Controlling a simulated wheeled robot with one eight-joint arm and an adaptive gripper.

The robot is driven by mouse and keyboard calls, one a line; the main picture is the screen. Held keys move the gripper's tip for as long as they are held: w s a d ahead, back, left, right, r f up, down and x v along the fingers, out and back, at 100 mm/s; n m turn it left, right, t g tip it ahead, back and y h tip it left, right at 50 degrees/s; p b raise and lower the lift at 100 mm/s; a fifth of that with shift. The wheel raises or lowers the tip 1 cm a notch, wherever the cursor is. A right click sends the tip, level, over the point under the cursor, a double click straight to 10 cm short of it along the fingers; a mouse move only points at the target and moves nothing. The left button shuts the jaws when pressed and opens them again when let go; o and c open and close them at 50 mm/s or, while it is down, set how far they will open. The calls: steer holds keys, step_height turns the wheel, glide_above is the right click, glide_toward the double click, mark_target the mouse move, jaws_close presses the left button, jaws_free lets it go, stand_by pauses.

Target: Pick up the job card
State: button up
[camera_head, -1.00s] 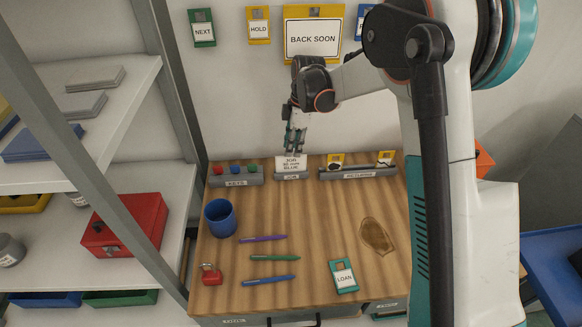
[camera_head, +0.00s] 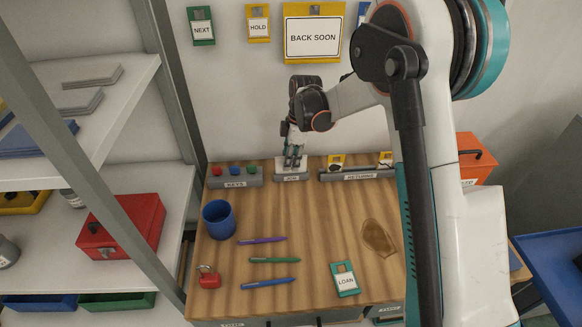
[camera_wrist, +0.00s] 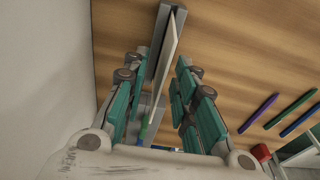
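The white job card (camera_head: 279,166) stands upright in a small grey holder labelled JOB (camera_head: 291,177) at the back of the wooden desk, partly hidden by my gripper. In the wrist view the card (camera_wrist: 170,45) shows nearly edge-on in its grey holder. My gripper (camera_head: 292,162) points down at the card. In the wrist view my gripper (camera_wrist: 162,62) is open, one finger on each side of the card, with gaps visible between the fingers and the card.
A KEYS rack (camera_head: 235,182) stands left of the holder and a RETURNS rack (camera_head: 357,175) right of it. A blue mug (camera_head: 219,220), several pens, a red padlock (camera_head: 209,277) and a green LOAN tag (camera_head: 345,279) lie nearer the front. The wall is close behind.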

steer(key=shift+f, duration=0.2)
stand_by(0.3)
jaws_close()
